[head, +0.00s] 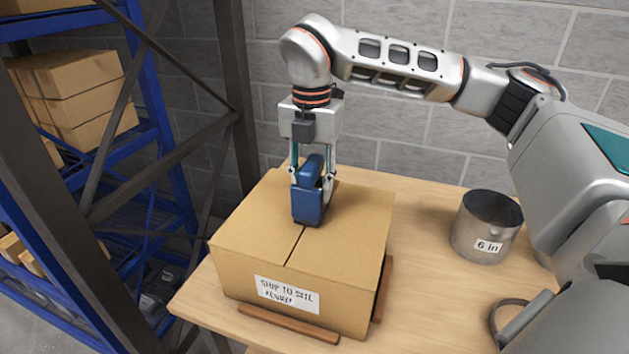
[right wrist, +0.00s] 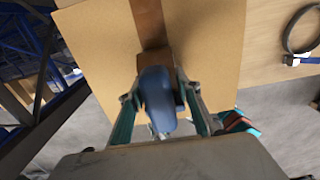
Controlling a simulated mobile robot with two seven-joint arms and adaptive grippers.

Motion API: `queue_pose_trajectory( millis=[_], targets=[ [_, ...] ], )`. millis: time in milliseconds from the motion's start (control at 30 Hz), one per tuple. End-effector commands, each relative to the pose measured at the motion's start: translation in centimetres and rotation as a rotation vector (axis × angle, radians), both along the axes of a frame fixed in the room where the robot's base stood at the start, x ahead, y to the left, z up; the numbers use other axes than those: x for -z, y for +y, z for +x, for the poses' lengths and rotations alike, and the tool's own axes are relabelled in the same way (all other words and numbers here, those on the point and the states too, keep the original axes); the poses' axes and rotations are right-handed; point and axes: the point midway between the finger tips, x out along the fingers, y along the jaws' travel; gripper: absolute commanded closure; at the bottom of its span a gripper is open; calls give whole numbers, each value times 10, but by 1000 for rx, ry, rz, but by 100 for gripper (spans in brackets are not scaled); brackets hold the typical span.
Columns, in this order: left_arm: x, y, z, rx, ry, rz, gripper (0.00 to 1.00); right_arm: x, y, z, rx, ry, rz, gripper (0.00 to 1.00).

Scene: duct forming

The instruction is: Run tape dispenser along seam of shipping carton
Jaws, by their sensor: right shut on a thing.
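A closed cardboard shipping carton (head: 235,225) stands on the wooden table, with a dark seam (head: 296,246) running from the blue tape dispenser (head: 308,205) to its front edge. My right gripper (head: 312,178) is shut on the dispenser and holds it upright at the carton's top, over the seam line. In the right wrist view, the dispenser (right wrist: 158,95) sits between the fingers, and a brown tape strip (right wrist: 148,22) runs from it along the carton top (right wrist: 95,35). The exact contact under the dispenser is hidden. My left gripper is not in view.
Brown wooden strips (head: 288,323) lie along the carton's base on the table (head: 425,290). A metal duct piece marked "6 in" (head: 485,228) and a ring clamp (head: 495,312) are at the right. A blue rack (head: 155,165) with cartons stands left; a block wall is behind.

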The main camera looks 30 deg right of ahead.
Motion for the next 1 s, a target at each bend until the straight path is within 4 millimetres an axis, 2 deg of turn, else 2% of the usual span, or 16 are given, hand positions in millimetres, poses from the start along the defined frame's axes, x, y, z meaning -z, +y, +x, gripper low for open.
queue_pose_trajectory(
  millis=[567,1000],
  targets=[
    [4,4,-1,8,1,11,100,0,9,-8,-1,2,1,88],
    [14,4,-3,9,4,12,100,1,29,-24,-3,2,1,88]
  ],
)
